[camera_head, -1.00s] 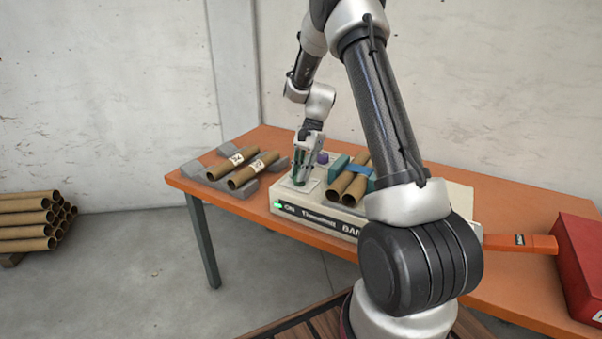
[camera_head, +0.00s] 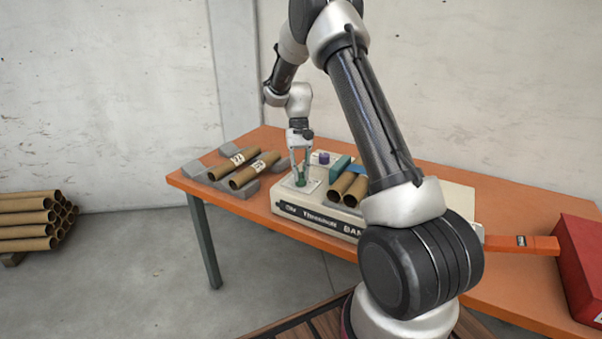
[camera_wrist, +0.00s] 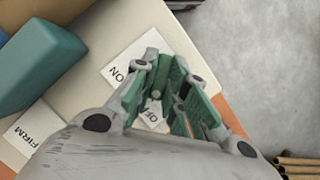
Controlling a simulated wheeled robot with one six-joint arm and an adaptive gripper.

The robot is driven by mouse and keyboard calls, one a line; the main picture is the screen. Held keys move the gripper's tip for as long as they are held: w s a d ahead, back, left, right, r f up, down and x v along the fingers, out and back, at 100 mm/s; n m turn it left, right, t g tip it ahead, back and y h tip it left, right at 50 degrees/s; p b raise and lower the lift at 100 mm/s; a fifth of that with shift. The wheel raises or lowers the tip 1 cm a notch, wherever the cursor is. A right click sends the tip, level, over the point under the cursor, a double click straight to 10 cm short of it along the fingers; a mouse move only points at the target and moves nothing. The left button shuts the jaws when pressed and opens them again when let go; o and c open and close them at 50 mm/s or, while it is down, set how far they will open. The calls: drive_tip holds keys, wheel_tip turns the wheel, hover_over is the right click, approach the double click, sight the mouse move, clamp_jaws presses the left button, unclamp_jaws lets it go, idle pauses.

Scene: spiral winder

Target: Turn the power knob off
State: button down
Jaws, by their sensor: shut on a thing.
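The power knob (camera_head: 300,181) is a small green part on a white plate at the left end of the beige machine (camera_head: 445,190). My gripper (camera_head: 300,172) reaches down onto it from above, with its fingers around it. In the wrist view my gripper (camera_wrist: 172,98) shows green finger pads, which largely hide the knob. A white ON label (camera_wrist: 130,68) lies on one side of the fingers and an OFF label (camera_wrist: 153,116) shows partly between them. No green light shows on the machine's dark front strip (camera_head: 318,219).
A purple knob (camera_head: 321,158) and a teal block (camera_head: 334,167) stand close to my gripper on the machine. Two cardboard tubes (camera_head: 349,187) lie on the machine, and two more (camera_head: 255,170) rest on grey holders to the left. A red box (camera_head: 582,262) is at the right.

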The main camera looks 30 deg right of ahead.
drive_tip(key=shift+n, duration=0.5)
drive_tip(key=c, duration=1.4)
unclamp_jaws()
drive_tip(key=shift+c, duration=0.2)
drive_tip(key=shift+r, duration=0.1)
drive_tip(key=v, duration=1.2)
drive_tip(key=shift+a, duration=0.2)
